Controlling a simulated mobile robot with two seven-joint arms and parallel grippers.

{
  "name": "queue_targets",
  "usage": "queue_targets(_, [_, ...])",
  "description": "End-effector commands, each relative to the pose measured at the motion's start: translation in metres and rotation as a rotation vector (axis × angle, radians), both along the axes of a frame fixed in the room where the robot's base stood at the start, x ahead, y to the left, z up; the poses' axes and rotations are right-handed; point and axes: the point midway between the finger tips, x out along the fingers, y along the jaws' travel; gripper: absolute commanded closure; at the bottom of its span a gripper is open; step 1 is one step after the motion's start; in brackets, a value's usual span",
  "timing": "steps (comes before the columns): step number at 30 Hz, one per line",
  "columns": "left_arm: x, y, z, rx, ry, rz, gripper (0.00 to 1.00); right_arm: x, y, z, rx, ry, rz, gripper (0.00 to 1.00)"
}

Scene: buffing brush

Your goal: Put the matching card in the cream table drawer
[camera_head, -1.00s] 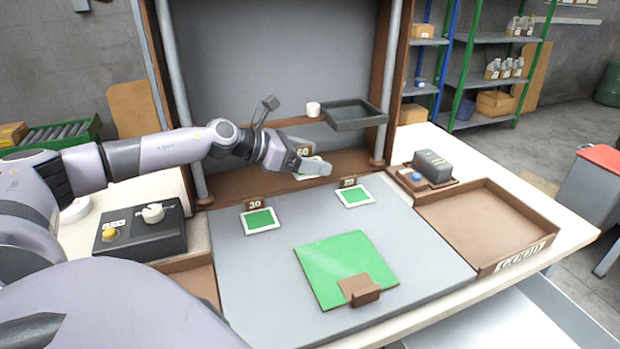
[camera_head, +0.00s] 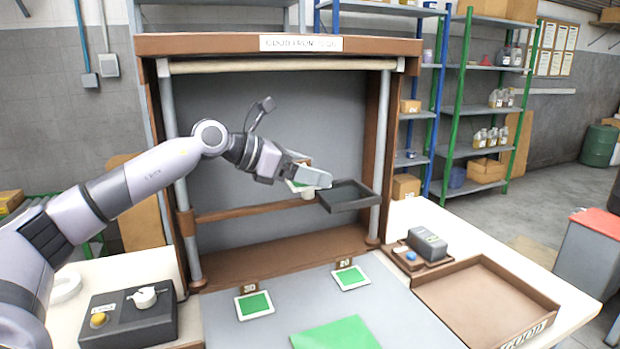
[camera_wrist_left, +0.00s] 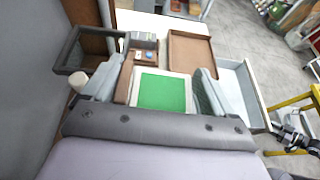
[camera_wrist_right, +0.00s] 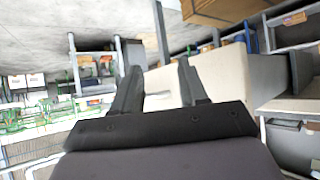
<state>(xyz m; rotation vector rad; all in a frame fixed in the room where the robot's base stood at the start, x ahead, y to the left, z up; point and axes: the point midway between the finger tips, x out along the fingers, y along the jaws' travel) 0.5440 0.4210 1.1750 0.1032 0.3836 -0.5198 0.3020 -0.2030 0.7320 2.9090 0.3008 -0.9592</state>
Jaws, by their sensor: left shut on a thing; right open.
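My left gripper (camera_head: 309,178) is shut on a white-framed card with a green face (camera_head: 298,186), held up in front of the wooden frame's grey back panel. The green face (camera_wrist_left: 162,92) shows between the fingers in the left wrist view. Two similar cards stay on the grey mat: the card by tag 30 (camera_head: 254,305) and the card by the right tag (camera_head: 350,277). A green sheet (camera_head: 338,335) lies nearer, cut off below. A pale open drawer (camera_wrist_left: 243,92) projects from the table in the left wrist view. My right gripper (camera_wrist_right: 157,80) is open and empty, seen only in its wrist view.
A dark shallow tray (camera_head: 348,196) is mounted at the frame's right, close to the held card. A brown tray (camera_head: 480,300) and a grey device (camera_head: 427,245) stand on the right. A control box (camera_head: 125,315) stands on the left.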

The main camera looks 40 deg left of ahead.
Motion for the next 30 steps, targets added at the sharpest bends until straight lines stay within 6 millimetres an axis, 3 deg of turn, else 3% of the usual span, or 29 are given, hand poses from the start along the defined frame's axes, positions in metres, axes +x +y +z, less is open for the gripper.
queue_targets(8, [-0.006,-0.059,-0.043,-0.006,0.007,-0.137,0.42,0.000,0.000,0.005,0.000,0.000,0.000,0.57])
queue_targets(14, [-0.021,-0.106,-0.077,-0.006,0.003,-0.246,0.42,0.000,0.000,0.009,0.000,0.000,0.000,0.57])
queue_targets(24, [-0.068,-0.176,-0.127,-0.008,0.003,-0.395,0.42,0.000,0.000,0.017,0.000,0.000,0.000,0.57])
queue_targets(30, [-0.098,-0.199,-0.145,-0.005,0.001,-0.424,0.42,0.000,0.000,0.022,0.000,0.000,0.000,0.57])
